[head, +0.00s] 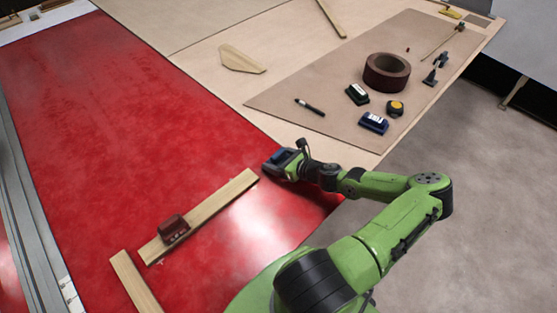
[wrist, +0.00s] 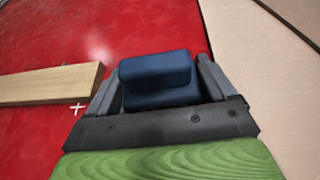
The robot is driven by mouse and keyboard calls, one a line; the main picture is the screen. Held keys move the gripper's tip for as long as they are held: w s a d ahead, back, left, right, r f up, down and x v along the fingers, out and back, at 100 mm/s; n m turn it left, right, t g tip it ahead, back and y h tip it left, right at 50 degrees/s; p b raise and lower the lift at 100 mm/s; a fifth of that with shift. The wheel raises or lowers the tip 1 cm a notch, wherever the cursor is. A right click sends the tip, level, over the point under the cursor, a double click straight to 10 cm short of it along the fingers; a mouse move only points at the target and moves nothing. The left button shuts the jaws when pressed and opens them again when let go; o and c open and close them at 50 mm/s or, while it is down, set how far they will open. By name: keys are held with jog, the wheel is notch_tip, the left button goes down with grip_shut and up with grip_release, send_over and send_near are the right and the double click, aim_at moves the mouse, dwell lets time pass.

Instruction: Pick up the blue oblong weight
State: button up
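The blue oblong weight (wrist: 155,72) is between the two fingers of my gripper (wrist: 158,88) in the wrist view. It has a wide rounded upper part and a darker lower part. Its sides come close to both fingers, but I cannot tell whether they press on it. In the head view my gripper (head: 281,159) is low over the right edge of the red surface, just past the end of a wooden strip. A bit of blue (head: 283,155) shows between its fingers. The weight's underside is hidden, so I cannot tell whether it rests on the surface.
A dark red weight (head: 173,229) sits on the wooden strip (head: 215,207). A brown mat (head: 310,92) at the right holds a tape roll (head: 387,73), a dark block (head: 357,94), another blue block (head: 374,122), a yellow tape measure (head: 396,107) and a marker (head: 310,107). The red surface (head: 110,130) is mostly clear.

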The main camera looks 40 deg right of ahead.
aim_at(278, 153)
jog(key=shift+r, duration=0.1)
jog(key=c, duration=1.1)
notch_tip(278, 153, up, 10)
jog(key=p, duration=0.3)
jog(key=shift+r+p, duration=0.1)
jog(key=shift+p, duration=0.2)
